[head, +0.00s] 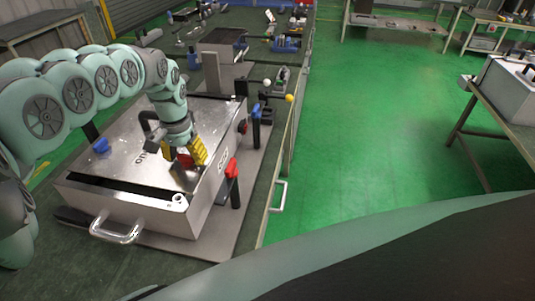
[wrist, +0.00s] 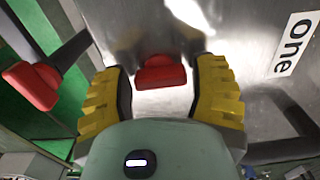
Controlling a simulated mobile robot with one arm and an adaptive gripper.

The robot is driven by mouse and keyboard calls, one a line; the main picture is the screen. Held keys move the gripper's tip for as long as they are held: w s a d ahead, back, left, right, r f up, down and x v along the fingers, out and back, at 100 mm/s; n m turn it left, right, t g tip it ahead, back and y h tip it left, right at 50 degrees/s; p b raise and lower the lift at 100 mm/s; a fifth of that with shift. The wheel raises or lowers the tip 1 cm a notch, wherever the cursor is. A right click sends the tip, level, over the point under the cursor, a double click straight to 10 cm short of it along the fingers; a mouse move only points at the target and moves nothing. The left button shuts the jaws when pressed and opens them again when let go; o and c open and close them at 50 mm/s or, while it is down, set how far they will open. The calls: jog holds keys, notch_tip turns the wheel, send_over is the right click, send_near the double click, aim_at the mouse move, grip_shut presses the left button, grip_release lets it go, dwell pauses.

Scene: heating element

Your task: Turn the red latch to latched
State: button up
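My gripper (head: 190,157) has yellow fingers and is over the top of the metal box (head: 135,185). A red piece (head: 184,160) is between the fingers. In the wrist view the open fingers (wrist: 162,88) stand on both sides of this red piece (wrist: 160,72), with a narrow gap at each side. A second red piece (head: 231,168) is at the box's right side, near a dark post. It also shows at the left of the wrist view (wrist: 32,88), apart from the fingers. The frames do not show which red piece is the latch.
A blue-topped post (head: 256,112) stands behind the second red piece, near the yellow ball (head: 289,98). A metal handle (head: 118,232) projects from the box's front. A blue piece (head: 100,146) is at the box's left. Open green floor (head: 380,130) is to the right.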

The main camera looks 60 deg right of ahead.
aim_at(185, 155)
jog(key=o, duration=0.4)
jog(key=shift+r, duration=0.1)
notch_tip(185, 155, up, 12)
jog(key=shift+f, duration=0.1)
dwell(0.4)
dwell(0.4)
